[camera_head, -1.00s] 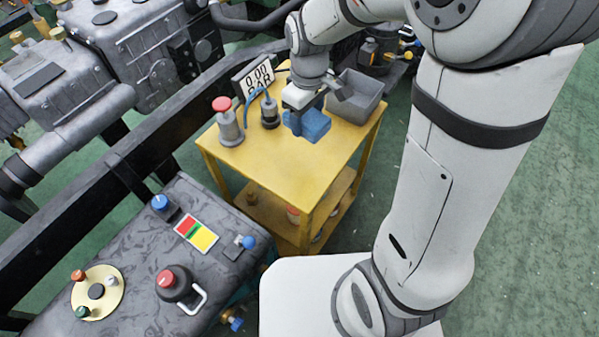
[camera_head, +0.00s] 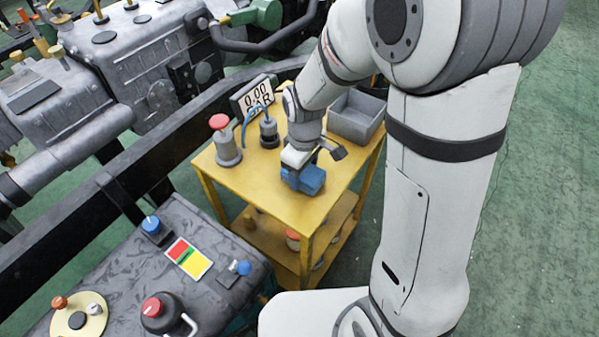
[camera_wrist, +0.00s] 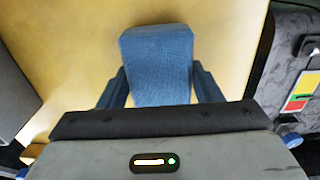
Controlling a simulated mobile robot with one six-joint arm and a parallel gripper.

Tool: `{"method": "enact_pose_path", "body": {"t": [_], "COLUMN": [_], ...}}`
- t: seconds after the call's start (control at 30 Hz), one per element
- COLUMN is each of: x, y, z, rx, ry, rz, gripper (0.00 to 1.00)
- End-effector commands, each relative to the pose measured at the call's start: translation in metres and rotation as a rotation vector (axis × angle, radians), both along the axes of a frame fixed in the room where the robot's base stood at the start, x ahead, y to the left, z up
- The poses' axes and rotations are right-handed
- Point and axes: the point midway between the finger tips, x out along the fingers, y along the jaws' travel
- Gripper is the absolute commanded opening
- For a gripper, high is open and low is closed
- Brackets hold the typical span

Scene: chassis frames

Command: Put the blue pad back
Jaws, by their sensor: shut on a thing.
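The blue pad (camera_head: 312,180) is a small block with a fabric-like surface. My gripper (camera_head: 301,170) is shut on it over the front part of the yellow cart top (camera_head: 250,180). I cannot tell from the head view whether the pad touches the top. In the wrist view the pad (camera_wrist: 157,55) sticks out beyond the gripper (camera_wrist: 160,85), with a dark blue finger on either side and yellow cart surface behind. The pad's near end is hidden by the gripper body.
On the cart stand a red-topped grey cylinder (camera_head: 226,142), a gauge with hose (camera_head: 268,132), a display sign (camera_head: 253,95) and a grey bin (camera_head: 357,117). A dark control bench (camera_head: 200,240) is at lower left. Bare yellow surface lies left of the pad.

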Motion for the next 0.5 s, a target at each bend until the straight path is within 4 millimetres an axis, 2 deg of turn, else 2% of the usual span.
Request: {"method": "enact_pose_path", "body": {"t": [0.37,0.4,0.5], "x": [0.0002,0.0002,0.0003], "y": [-0.0004,-0.0003,-0.0005], "z": [-0.0072,-0.0067,-0.0061], "rx": [0.001,0.0,0.001], "ry": [-0.001,-0.001,-0.001], "rz": [-0.001,-0.001,-0.001], "gripper": [0.37,0.6,0.68]}}
